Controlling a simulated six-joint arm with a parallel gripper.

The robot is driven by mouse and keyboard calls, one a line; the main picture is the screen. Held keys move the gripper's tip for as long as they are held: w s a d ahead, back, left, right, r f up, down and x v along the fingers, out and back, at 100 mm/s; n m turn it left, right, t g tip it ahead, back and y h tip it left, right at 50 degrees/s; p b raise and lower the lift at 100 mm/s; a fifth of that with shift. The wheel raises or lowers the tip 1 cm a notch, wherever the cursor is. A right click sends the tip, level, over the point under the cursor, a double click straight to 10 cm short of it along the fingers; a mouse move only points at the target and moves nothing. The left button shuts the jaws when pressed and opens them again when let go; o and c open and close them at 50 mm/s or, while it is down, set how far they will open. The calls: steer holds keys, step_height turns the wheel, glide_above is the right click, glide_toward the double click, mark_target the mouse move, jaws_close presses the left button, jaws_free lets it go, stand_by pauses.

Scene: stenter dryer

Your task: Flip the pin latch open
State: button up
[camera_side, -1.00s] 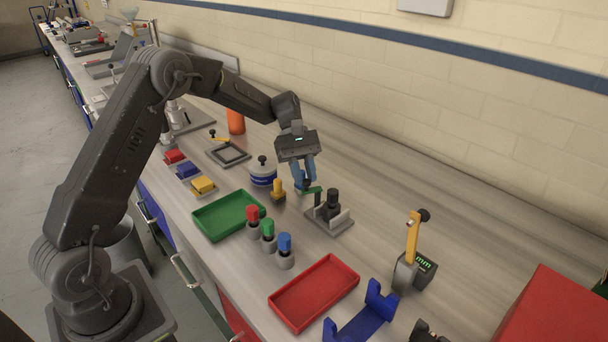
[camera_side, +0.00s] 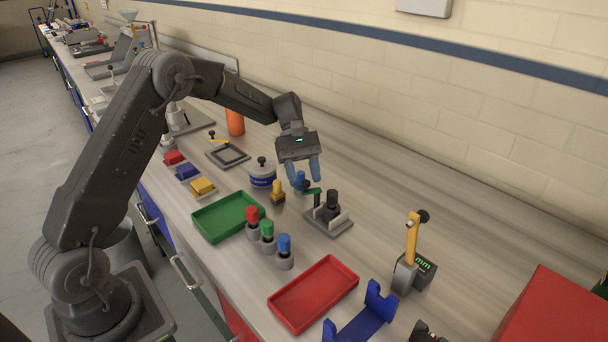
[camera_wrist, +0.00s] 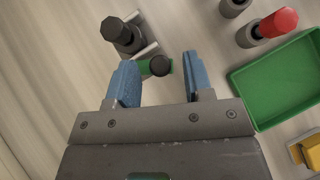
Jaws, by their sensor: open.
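The pin latch has a green lever (camera_side: 312,191) reaching left from a grey base (camera_side: 338,226) that carries a black post (camera_side: 332,200). In the wrist view the lever's dark round knob (camera_wrist: 159,65) shows, with part of the green lever beside it and the black-topped post (camera_wrist: 117,31) further left. My gripper (camera_side: 309,183) has blue fingers and is open, pointing down at the knob end of the lever. In the wrist view the knob appears between the two apart fingertips (camera_wrist: 159,60). Contact cannot be told, and the fingers partly hide the knob in the side view.
A green tray (camera_side: 198,222), red, green and blue capped pegs (camera_side: 267,232) and a yellow-topped piece (camera_side: 278,190) stand left of the latch. A red tray (camera_side: 278,298) lies in front. The bench between the latch and the wall is clear.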

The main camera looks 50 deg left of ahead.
steer(key=v, duration=1.3)
steer(key=shift+a+r, duration=0.25)
steer(key=shift+a, duration=0.05)
steer(key=shift+w, duration=0.1)
steer(key=s+d+r+m+t+y, duration=0.3)
steer(key=s+d+r+m+y, duration=0.2)
steer(key=s+d+r, duration=0.6)
steer(key=s+d+f+m+t+y, duration=0.1)
steer(key=s+f+m+t, duration=0.2)
steer(key=s, duration=0.6)
steer(key=s+d+f+m+t+y, duration=0.2)
steer(key=s+f+m+t, duration=0.1)
steer(key=s, duration=0.7)
steer(key=shift+s+f+m, duration=0.35)
steer(key=shift+f+m, duration=0.45)
steer(key=shift+m, duration=0.4)
